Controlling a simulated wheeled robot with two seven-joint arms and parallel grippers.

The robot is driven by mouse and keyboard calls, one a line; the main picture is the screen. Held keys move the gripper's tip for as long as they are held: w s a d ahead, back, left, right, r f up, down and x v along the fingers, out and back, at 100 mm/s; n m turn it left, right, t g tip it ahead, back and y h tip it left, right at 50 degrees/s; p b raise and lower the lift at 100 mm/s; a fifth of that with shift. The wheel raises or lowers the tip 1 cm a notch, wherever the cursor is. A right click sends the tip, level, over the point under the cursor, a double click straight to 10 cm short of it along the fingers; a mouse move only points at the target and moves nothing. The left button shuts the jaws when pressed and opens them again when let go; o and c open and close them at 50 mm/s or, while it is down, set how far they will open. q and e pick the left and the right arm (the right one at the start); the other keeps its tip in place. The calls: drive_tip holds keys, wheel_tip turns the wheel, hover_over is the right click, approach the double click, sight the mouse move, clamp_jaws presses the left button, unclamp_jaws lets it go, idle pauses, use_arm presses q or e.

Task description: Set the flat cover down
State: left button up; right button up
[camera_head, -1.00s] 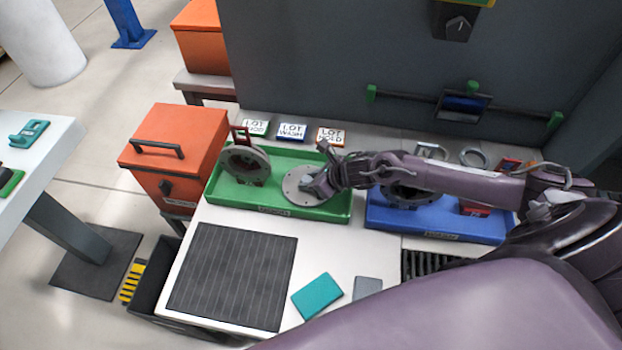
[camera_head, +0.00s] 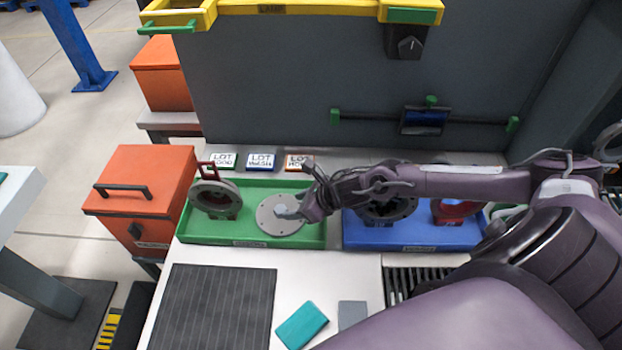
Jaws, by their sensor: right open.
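The flat cover (camera_head: 270,222) is a round grey metal disc with small holes around its rim. It lies in the right part of the green tray (camera_head: 200,238), and its right edge is partly hidden by my gripper. My right gripper (camera_head: 290,211) is open at the cover's right side, with its fingertips over the disc; I cannot tell whether they touch it. A dark ring-shaped part with a red handle (camera_head: 214,194) stands at the left of the same tray. My left gripper is not in view.
A blue tray (camera_head: 372,237) with dark and red parts lies under my right forearm. Lot cards (camera_head: 261,161) stand behind the green tray. An orange box (camera_head: 142,190) is at the left. A black ribbed mat (camera_head: 215,308) and a teal block (camera_head: 301,325) lie in front.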

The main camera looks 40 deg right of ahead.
drive_tip(key=v, duration=0.6)
drive_tip(key=shift+b, duration=0.3)
